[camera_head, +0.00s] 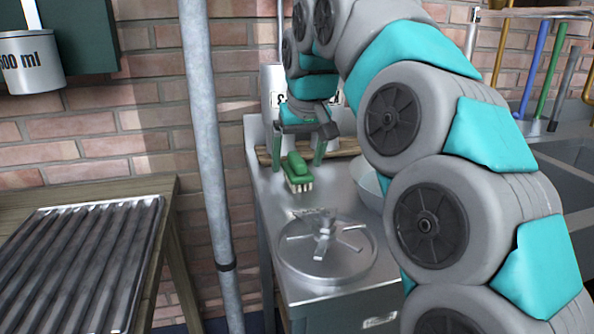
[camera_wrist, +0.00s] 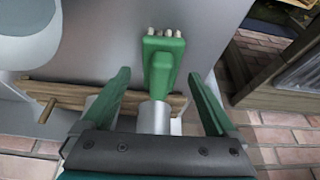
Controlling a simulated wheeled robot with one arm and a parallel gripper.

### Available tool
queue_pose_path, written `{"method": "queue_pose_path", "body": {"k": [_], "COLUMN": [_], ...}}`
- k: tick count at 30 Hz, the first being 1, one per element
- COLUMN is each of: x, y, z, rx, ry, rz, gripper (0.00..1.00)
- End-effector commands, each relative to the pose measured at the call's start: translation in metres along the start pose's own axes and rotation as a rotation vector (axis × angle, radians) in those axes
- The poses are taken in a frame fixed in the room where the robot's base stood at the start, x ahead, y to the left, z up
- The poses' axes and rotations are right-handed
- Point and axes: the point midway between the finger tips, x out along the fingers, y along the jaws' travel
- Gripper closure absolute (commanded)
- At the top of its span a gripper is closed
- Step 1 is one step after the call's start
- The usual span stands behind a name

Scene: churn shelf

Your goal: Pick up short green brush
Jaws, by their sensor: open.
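The short green brush (camera_head: 297,172) lies on the metal counter (camera_head: 340,204), with its pale bristles facing down and toward the front. In the wrist view the green brush (camera_wrist: 160,68) is at the upper middle, its bristle ends showing at the top. My gripper (camera_head: 304,156) is open and empty, just behind and above the brush in the head view. In the wrist view its two green fingers (camera_wrist: 162,88) stand wide apart, with the brush between and beyond them. Whether the fingers are level with the brush is hard to tell.
A round metal lid-like disc (camera_head: 326,246) lies in front of the brush. A white bowl (camera_head: 370,188) is to its right, partly behind my arm. A wooden bar (camera_wrist: 105,98) runs along the counter's back. A vertical pipe (camera_head: 205,150) stands left of the counter.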

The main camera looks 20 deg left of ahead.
Motion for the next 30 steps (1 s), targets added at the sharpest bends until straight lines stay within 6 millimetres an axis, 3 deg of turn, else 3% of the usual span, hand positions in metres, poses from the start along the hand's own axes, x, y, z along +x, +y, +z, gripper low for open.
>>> {"method": "queue_pose_path", "body": {"k": [3, 11, 30], "x": [0.0128, 0.0154, 0.0152], "y": [-0.0003, -0.0001, -0.0001], "z": [0.0013, 0.0002, 0.0004], "rx": [0.000, 0.000, 0.000], "ry": [-0.006, -0.001, -0.002], "rz": [0.001, 0.001, 0.001], "gripper": [0.07, 0.07, 0.80]}}
